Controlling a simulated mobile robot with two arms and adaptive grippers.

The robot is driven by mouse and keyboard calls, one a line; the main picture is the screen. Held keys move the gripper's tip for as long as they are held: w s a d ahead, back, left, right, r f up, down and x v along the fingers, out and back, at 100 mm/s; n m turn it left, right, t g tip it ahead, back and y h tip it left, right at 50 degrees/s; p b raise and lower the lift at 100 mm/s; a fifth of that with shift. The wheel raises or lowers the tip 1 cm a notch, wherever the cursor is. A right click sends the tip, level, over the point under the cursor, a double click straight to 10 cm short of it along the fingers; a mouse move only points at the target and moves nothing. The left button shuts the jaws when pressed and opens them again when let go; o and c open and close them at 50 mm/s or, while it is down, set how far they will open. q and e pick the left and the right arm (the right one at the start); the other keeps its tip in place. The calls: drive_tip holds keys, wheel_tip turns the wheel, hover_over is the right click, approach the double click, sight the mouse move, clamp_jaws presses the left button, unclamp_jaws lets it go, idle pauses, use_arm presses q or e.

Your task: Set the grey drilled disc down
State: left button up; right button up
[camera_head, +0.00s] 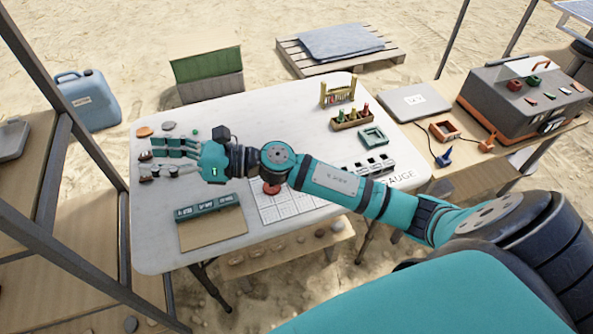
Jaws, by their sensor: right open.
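My right gripper (150,167) reaches across to the far left part of the white table (285,120). Its fingers are open and spread. A small grey disc (168,125) lies on the table just beyond the fingers, apart from them. It may be the drilled disc, but it is too small to show a hole. An orange-brown disc (144,132) lies to its left and a small green piece (195,132) to its right. Small brown bits show at the fingertips; I cannot tell whether they are objects or finger pads. My left gripper is not in view.
A teal slotted rack (207,207) and a white grid sheet (292,204) lie near the front edge. A wooden holder (352,118), a teal frame (373,137) and a gauge block (372,166) stand at the right. The table's middle, beyond my arm, is clear.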

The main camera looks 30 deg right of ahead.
drive_tip(key=d+f+n+g+h, duration=0.8)
drive_tip(key=d+f+n+g, duration=0.15)
drive_tip(key=n, duration=0.65)
drive_tip(key=d+n+h, duration=0.4)
drive_tip(key=d+h, duration=0.4)
drive_tip(key=d, duration=1.2)
drive_tip(key=shift+g+h, duration=0.25)
drive_tip(key=shift+h, duration=0.15)
drive_tip(key=f+b, duration=0.2)
drive_tip(key=f, duration=0.2)
drive_tip(key=f+b, duration=0.2)
drive_tip(key=f, duration=0.2)
drive_tip(key=f+b, duration=0.2)
drive_tip(key=f, duration=0.2)
drive_tip(key=shift+s+d, duration=0.15)
drive_tip(key=shift+d, duration=0.2)
drive_tip(key=shift+w+f+b, duration=0.2)
drive_tip(key=shift+f+b, duration=1.45)
drive_tip(key=shift+f, duration=1.15)
drive_tip(key=shift+r, duration=0.1)
drive_tip(key=shift+c, duration=0.4)
